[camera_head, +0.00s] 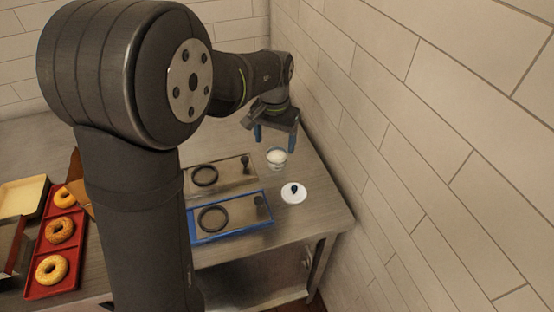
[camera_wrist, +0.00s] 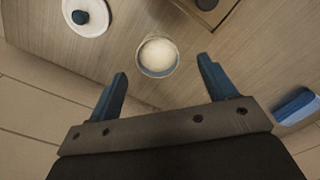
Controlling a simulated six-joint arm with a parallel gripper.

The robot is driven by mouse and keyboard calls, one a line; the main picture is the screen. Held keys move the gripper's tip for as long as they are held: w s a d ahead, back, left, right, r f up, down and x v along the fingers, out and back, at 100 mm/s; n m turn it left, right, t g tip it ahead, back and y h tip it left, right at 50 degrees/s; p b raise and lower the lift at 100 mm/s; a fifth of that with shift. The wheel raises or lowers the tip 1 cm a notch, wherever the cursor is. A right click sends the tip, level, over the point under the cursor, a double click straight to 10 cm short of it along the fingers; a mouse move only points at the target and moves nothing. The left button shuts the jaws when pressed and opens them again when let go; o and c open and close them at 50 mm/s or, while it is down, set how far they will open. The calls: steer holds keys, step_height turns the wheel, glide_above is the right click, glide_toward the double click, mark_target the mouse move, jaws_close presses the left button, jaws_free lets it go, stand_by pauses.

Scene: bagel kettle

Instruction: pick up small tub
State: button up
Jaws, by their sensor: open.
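The small tub (camera_head: 276,157) is a small round cup with pale white contents, upright on the table near its right side. It also shows in the wrist view (camera_wrist: 158,55), just beyond my fingertips and between their lines. My gripper (camera_head: 274,139) has blue fingers and is above the table, close to the tub. In the wrist view my gripper (camera_wrist: 162,80) is open with nothing between the fingers. The fingers do not touch the tub there.
A white lid with a dark knob (camera_head: 293,193) lies in front of the tub. A blue-rimmed tray (camera_head: 233,231) and a plain tray (camera_head: 222,179) lie to the left. A red tray (camera_head: 36,291) holds bagels at far left. The tiled wall (camera_head: 420,130) stands close on the right.

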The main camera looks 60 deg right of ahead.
mark_target(277, 156)
steer(key=shift+s+d+f, duration=0.1)
steer(key=shift+d+f, duration=0.05)
steer(key=shift+f, duration=1.65)
steer(key=shift+s+d+f, duration=0.1)
steer(key=shift+f, duration=1.65)
steer(key=c, duration=1.1)
steer(key=shift+r, duration=0.1)
